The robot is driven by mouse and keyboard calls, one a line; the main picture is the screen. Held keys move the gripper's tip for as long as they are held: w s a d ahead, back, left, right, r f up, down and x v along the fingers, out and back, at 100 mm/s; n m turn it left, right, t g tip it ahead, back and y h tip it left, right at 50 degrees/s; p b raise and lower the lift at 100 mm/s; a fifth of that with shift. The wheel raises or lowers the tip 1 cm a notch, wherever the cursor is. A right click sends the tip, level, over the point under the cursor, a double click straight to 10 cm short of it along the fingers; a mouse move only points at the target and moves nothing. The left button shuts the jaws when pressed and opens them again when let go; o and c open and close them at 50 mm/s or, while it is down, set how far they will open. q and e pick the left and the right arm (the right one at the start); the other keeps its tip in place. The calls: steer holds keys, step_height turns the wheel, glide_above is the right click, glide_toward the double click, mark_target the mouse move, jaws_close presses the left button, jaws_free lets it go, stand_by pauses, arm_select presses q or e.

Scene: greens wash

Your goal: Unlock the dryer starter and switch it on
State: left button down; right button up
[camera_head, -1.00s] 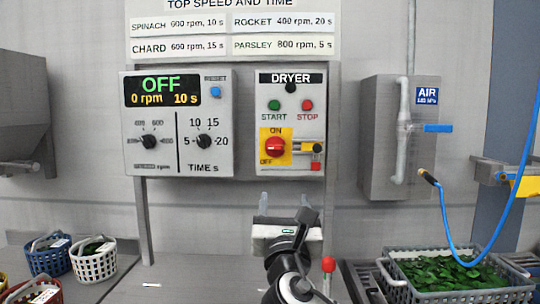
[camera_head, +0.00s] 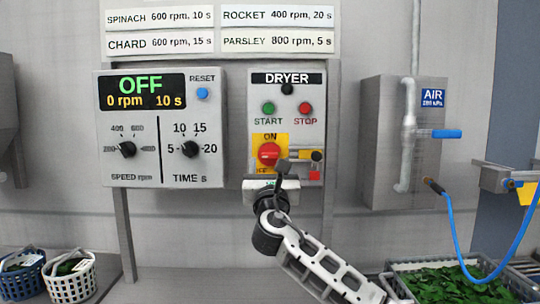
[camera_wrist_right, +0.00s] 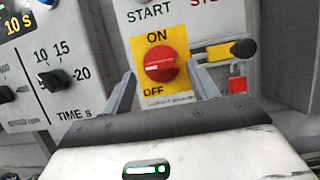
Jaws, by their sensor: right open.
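The dryer starter box (camera_head: 256,110) hangs on the wall in the head view, with green START and red STOP buttons. Its red rotary switch (camera_head: 268,154) sits on a yellow plate marked ON above and OFF below; it also shows in the right wrist view (camera_wrist_right: 164,62). A pale line crosses the knob, but its exact pointing is unclear. To its right is a yellow bolt with a black knob (camera_wrist_right: 243,49), and a red padlock (camera_wrist_right: 238,85) hangs below. My right gripper (camera_wrist_right: 164,82) is open and empty, its fingers either side below the switch. My left gripper is out of view.
The speed and time panel (camera_head: 160,170) stands to the left, reading OFF, 0 rpm, 10 s. A grey air box (camera_head: 385,110) with a pipe and blue lever is at the right. A basket of greens (camera_head: 395,268) and a blue hose are lower right.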

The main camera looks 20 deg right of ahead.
mark_target(270, 157)
steer(key=shift+x, duration=1.85)
steer(key=c, duration=1)
steer(key=shift+f, duration=0.1)
